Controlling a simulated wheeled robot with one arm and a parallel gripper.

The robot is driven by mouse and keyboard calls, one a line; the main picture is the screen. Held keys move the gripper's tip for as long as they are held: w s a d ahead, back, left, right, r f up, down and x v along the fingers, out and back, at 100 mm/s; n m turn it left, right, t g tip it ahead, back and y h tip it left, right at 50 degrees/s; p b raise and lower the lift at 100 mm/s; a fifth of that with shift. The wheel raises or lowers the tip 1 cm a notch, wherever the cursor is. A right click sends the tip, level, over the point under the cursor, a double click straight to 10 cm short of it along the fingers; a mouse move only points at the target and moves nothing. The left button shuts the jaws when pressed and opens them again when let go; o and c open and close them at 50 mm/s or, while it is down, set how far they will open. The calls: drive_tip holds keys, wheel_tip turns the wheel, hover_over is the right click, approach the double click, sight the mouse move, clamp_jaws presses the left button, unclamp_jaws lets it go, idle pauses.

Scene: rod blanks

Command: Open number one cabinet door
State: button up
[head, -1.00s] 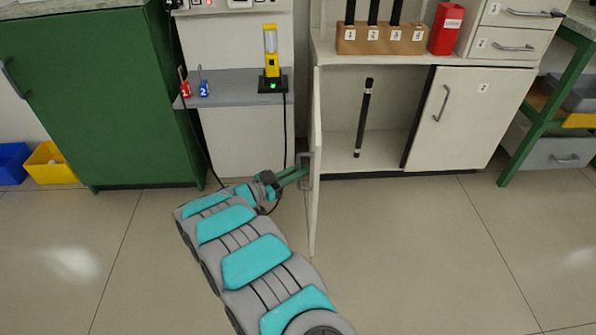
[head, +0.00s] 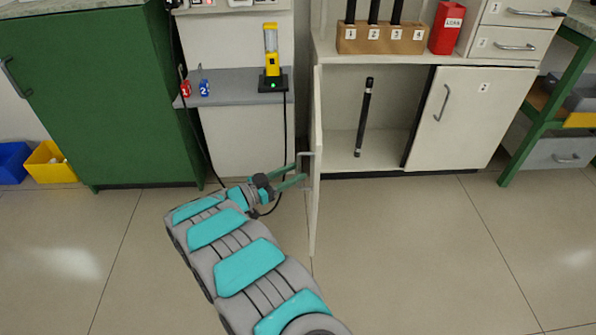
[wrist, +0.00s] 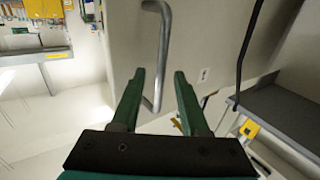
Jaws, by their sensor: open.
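The number one cabinet door (head: 316,200) stands swung out, seen nearly edge-on in the head view. Its left compartment (head: 385,150) is exposed, with a black rod (head: 363,117) leaning upright inside. The door's handle (head: 308,165) is on the side facing my gripper. My gripper (head: 302,172) is open beside the handle. In the wrist view, the metal handle (wrist: 163,50) runs down toward the space between the open fingers (wrist: 158,85); I cannot tell whether they touch it. The door face (wrist: 208,45) fills the middle behind it.
The number two door (head: 470,115) is shut on the right. A green cabinet (head: 95,100) stands at left, with blue (head: 12,163) and yellow (head: 50,163) bins on the floor. A grey shelf (head: 230,90) holds a yellow lamp (head: 271,55). The floor in front is clear.

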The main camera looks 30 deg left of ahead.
drive_tip(key=shift+v, duration=2.75)
